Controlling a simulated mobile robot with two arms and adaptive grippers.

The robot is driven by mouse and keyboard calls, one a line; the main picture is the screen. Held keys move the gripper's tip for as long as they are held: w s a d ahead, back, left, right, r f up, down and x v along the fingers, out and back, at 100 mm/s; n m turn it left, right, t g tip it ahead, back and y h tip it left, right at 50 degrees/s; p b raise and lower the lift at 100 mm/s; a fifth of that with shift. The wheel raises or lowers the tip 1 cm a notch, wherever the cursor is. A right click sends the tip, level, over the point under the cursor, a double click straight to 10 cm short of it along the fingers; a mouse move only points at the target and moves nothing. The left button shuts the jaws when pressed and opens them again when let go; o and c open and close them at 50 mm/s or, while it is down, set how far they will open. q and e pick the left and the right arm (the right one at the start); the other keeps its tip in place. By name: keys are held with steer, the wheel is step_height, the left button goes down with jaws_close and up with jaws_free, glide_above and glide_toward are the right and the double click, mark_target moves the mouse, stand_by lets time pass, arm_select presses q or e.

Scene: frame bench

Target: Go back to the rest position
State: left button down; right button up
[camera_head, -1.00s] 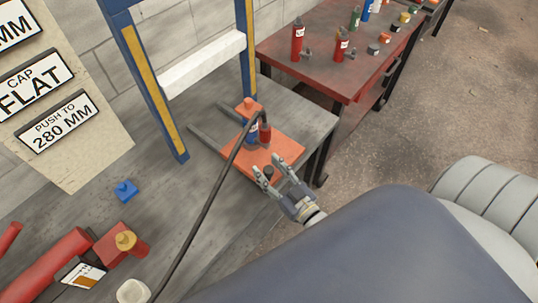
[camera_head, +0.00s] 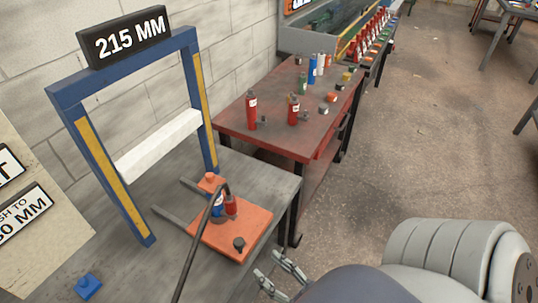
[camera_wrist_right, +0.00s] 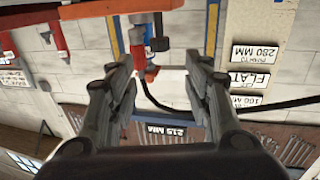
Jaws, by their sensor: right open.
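My right gripper (camera_head: 280,273) is open at the bottom of the head view, in front of the grey bench's right edge and apart from it. In the right wrist view its two fingers (camera_wrist_right: 165,80) stand apart with nothing held between them. An orange board (camera_head: 240,236) lies on the grey bench (camera_head: 262,175). My left gripper is not in view.
A blue frame (camera_head: 125,185) with a "215 MM" sign (camera_head: 123,38) stands on the bench. A dark cable (camera_head: 192,248) runs down from the board. A red table (camera_head: 275,128) with several bottles stands behind. The floor (camera_head: 415,150) at right is clear.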

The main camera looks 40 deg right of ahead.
stand_by(0.3)
steer(key=s+f+g+h, duration=0.1)
steer(key=s+f+g, duration=0.25)
steer(key=f, duration=0.95)
steer(key=s+f+g, duration=0.3)
steer(key=f+g, duration=0.1)
steer(key=f, duration=0.8)
steer(key=s+f+n+g+h, duration=0.1)
steer(key=s+f+g, duration=0.8)
steer(key=s+f, duration=0.6)
steer(key=shift+s+a+f, duration=0.25)
steer(key=shift+s+a, duration=0.2)
steer(key=shift+s, duration=0.5)
